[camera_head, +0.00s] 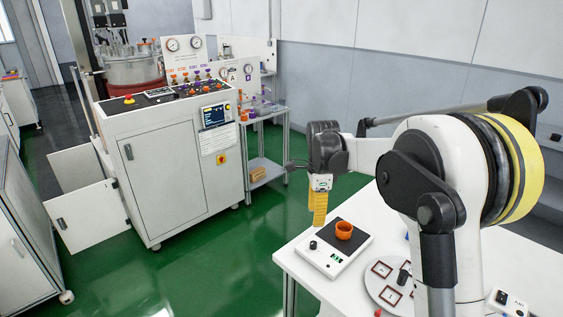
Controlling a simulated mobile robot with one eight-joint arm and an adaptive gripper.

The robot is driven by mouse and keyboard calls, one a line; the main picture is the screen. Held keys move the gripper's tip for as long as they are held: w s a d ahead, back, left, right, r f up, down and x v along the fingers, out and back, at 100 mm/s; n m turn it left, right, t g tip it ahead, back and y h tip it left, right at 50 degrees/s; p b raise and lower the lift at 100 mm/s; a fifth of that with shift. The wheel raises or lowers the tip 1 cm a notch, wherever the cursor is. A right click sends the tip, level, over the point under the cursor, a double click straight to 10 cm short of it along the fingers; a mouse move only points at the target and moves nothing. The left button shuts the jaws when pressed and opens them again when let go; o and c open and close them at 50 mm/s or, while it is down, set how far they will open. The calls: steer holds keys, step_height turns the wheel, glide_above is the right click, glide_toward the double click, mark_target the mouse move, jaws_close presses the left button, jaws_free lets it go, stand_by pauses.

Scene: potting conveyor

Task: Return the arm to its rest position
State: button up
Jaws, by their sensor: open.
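My arm reaches in from the right and bends down above the white table (312,288). My gripper (319,222) hangs at its end, with yellow fingers pointing down, just left of the orange cup. From this side the gap between the fingers is hard to make out. The orange cup (344,231) stands upright on the black plate of the scale (333,259). No object shows in the fingers.
A round grey tray (372,287) with dark red square frames lies right of the scale, partly behind my arm. A large white control cabinet (173,170) with gauges stands at the back left, beside a shelf cart (267,170). Green floor between is clear.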

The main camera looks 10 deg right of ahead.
steer(key=s+r+n+t, duration=0.4)
steer(key=s+r+n, duration=0.55)
steer(key=s, duration=0.55)
steer(key=s+f+n+t, duration=0.2)
steer(key=s+n, duration=0.7)
steer(key=s, duration=0.5)
steer(key=shift+s+f+t, duration=0.25)
steer(key=shift+s+t, duration=0.1)
steer(key=shift+t, duration=0.25)
